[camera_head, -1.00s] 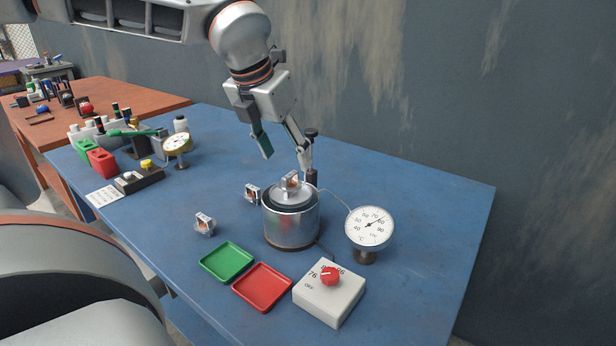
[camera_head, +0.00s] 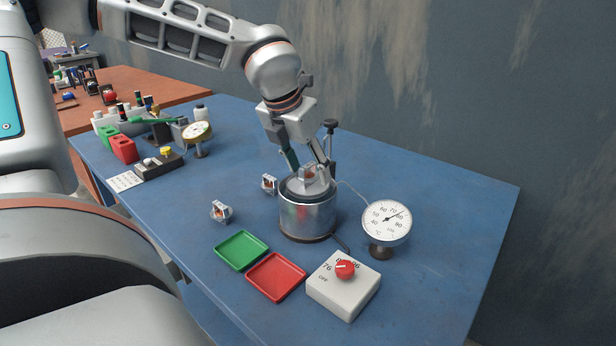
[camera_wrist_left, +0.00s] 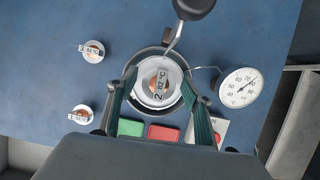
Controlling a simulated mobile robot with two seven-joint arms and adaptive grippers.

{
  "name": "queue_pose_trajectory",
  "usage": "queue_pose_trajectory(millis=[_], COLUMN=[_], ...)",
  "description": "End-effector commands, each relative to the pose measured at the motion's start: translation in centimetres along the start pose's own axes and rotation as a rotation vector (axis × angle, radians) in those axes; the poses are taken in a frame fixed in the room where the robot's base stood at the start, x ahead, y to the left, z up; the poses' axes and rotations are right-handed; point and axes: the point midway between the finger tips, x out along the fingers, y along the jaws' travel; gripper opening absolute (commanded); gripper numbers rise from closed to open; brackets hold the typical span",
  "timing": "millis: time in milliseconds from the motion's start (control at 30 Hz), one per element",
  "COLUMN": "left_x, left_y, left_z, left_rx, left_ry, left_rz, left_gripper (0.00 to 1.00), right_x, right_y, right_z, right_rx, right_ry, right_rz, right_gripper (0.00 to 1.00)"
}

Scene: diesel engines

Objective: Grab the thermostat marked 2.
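A thermostat (camera_head: 309,174) with a copper-coloured centre sits on top of the metal pot (camera_head: 307,217). In the left wrist view, this thermostat (camera_wrist_left: 161,84) carries a label reading 2 and 82 °C. My left gripper (camera_head: 308,162) points down over the pot. My right gripper is not in view.
A dial gauge (camera_head: 386,220) stands right of the pot, with a control box with a red knob (camera_head: 344,285) in front. Green (camera_head: 242,250) and red (camera_head: 276,277) trays lie at the front. A black-knobbed post (camera_head: 331,150) stands close behind the gripper.

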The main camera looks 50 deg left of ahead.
Motion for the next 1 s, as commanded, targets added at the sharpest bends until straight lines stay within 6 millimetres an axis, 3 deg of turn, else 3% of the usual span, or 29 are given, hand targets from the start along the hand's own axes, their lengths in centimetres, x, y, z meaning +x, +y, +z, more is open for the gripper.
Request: queue_pose_trajectory(millis=[33, 100, 567, 767, 1000], left_x=[0.0, 0.0, -0.5, -2.7, -7.9], left_y=[0.0, 0.0, 0.0, 0.0, 0.1], left_z=[0.0, 0.0, 0.2, 1.1, 3.4], left_rx=[0.0, 0.0, 0.001, -0.001, -0.001], left_ry=[0.0, 0.001, -0.001, -0.005, -0.01], left_rz=[0.0, 0.0, 0.001, 0.0, 0.002], left_gripper=[0.33, 0.15, 0.14, 0.14, 0.14], right_x=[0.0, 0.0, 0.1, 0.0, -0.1], right_y=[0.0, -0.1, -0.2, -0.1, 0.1], right_z=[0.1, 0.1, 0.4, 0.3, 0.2], right_rx=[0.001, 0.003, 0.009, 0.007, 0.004], right_ry=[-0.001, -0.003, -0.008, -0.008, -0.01], right_rz=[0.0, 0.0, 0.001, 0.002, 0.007], right_gripper=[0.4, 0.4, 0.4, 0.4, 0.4])
